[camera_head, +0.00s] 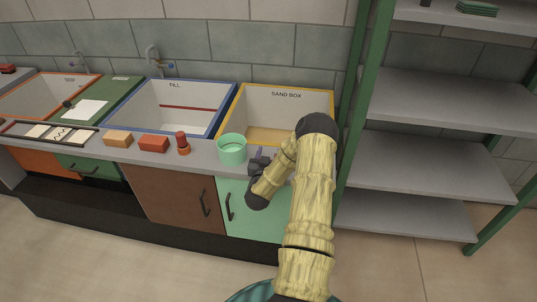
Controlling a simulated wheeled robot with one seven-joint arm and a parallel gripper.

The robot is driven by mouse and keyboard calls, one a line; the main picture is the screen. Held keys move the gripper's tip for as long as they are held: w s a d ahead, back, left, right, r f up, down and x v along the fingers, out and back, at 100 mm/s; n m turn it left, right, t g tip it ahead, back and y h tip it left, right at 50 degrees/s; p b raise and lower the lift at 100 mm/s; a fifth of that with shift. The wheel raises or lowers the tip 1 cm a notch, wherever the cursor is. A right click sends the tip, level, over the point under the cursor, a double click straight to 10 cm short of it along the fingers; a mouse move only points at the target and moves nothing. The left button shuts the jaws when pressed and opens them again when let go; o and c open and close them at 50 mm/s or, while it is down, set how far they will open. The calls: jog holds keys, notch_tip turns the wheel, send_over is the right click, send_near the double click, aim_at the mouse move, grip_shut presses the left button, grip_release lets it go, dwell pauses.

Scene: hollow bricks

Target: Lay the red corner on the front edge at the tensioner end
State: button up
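My gripper (257,161) is at the counter's front edge, just right of a mint-green cup (231,150). It is small and dark here, and I cannot tell whether its fingers are apart or whether it touches the cup. A red block (153,145) lies on the counter left of the cup. A red-orange stepped piece (183,144) stands upright between them. Another red object (7,69) is cut off at the far left. I cannot tell which red thing is the corner. No tensioner is recognisable.
An orange-tan block (117,139) and a dark frame with pale cards (48,133) lie along the front counter (205,158). Behind are the blue-rimmed FILL basin (232,90) and yellow SAND BOX (329,97). Grey shelves (430,182) with green posts stand at right.

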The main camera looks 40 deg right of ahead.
jog(key=o, duration=0.3)
jog(key=shift+o, duration=0.4)
jog(key=b+v, duration=0.4)
jog(key=v, duration=0.8)
jog(key=shift+r, duration=0.1)
